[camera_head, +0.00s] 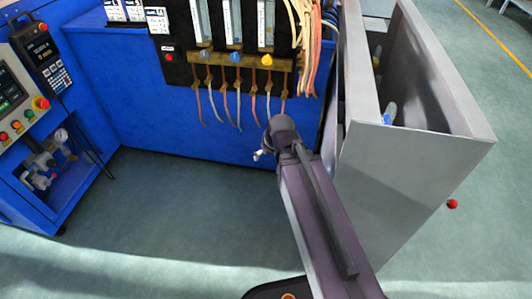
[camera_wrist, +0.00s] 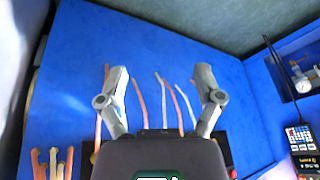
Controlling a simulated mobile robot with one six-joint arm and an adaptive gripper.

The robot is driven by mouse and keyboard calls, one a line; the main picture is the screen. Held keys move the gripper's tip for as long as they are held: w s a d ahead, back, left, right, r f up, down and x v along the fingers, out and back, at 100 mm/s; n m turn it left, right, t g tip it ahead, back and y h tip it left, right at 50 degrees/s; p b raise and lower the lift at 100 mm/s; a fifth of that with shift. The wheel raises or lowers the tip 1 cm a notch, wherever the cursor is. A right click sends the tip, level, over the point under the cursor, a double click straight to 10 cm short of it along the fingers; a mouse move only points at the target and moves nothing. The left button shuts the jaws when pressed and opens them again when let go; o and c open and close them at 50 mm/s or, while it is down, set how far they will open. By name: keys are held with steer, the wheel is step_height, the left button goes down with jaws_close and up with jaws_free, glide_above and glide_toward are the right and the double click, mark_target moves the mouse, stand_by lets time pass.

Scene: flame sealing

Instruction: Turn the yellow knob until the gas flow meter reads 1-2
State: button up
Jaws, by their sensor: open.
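The yellow knob (camera_head: 267,59) sits at the foot of the rightmost flow meter (camera_head: 266,22) on the dark panel in the head view. The meter's reading is too small to tell. In the head view my gripper (camera_head: 262,154) is well below the knob, in front of the blue cabinet, and apart from it. In the wrist view my gripper (camera_wrist: 160,78) has its two fingers spread wide with nothing held. Several hanging hoses show beyond and between the fingers there. The yellow knob is not visible in the wrist view.
A blue knob (camera_head: 235,57) and another meter stand left of the yellow one. Hose bundles (camera_head: 305,45) hang at the panel's right. A grey metal enclosure (camera_head: 385,185) stands close to the right of my arm. A control cabinet (camera_head: 30,110) is at left. Floor between is clear.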

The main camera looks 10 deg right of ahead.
steer(key=s+d+m+g+h+p, duration=0.1)
steer(key=s+d+m+g, duration=0.1)
steer(key=s, duration=0.4)
steer(key=shift+s+d+g+h, duration=0.25)
steer(key=shift+d+g+h, duration=0.15)
steer(key=shift+d+g, duration=0.6)
